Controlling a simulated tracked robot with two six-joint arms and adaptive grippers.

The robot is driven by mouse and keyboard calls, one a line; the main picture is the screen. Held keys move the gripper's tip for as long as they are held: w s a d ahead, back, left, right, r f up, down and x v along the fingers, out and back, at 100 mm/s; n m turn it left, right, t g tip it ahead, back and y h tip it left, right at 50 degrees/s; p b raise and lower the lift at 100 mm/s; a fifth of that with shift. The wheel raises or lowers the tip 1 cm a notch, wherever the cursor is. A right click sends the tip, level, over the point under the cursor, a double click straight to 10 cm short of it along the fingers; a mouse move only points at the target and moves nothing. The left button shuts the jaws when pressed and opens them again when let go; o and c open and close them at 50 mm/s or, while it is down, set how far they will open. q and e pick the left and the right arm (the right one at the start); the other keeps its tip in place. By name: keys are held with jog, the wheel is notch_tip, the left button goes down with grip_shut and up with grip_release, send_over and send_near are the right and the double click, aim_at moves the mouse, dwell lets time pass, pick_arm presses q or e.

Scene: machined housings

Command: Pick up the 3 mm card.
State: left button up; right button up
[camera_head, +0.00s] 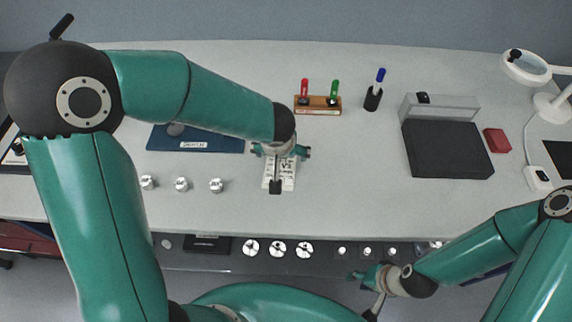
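A white card-like piece (271,174) with dark printing lies on the grey table at the middle. The printing is too small to read, so I cannot tell whether it is the 3 mm card. A small black block shows at its near end. My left gripper (280,153) is over its far end, with its teal finger parts spread to both sides, so it looks open. Its fingertips are partly hidden, and I cannot tell whether they touch the piece. My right gripper (364,292) looks open and empty, in front of the table's near edge.
A blue mat (215,146) and several silver round parts (182,184) lie at left. A wooden rack (318,111) holds a red and a green pen. A pen cup (373,99), a black tray (446,149), a red box (497,140) and a lamp (526,68) stand at right.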

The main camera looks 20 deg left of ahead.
pick_arm(q)
jog(key=shift+f, duration=0.15)
jog(key=c, duration=1.9)
jog(key=shift+s, duration=0.1)
